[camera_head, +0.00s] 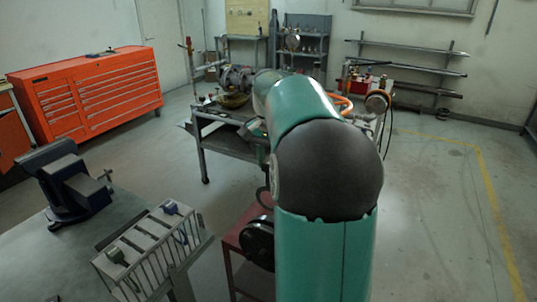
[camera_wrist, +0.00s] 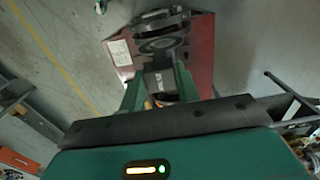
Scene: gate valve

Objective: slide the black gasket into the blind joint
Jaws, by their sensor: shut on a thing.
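My gripper (camera_wrist: 160,72) shows in the wrist view, its two green fingers closed on a dark piece between them. This piece seems to belong to the black gasket (camera_wrist: 158,45), whose dark ring shows just beyond the fingertips, over a red surface. The exact grip is partly hidden. In the head view my arm fills the middle and hides the gripper. The valve assembly (camera_head: 238,77), with flanges and pipe, sits on a grey cart in the back. The blind joint cannot be clearly made out behind my arm.
The red stand (camera_head: 232,241) with a black round part (camera_head: 259,242) is close to my arm. The grey cart (camera_head: 222,143) stands behind. A workbench with a blue vise (camera_head: 70,182) and slotted rack (camera_head: 150,250) is at left. An orange cabinet (camera_head: 95,90) stands behind. Floor at right is clear.

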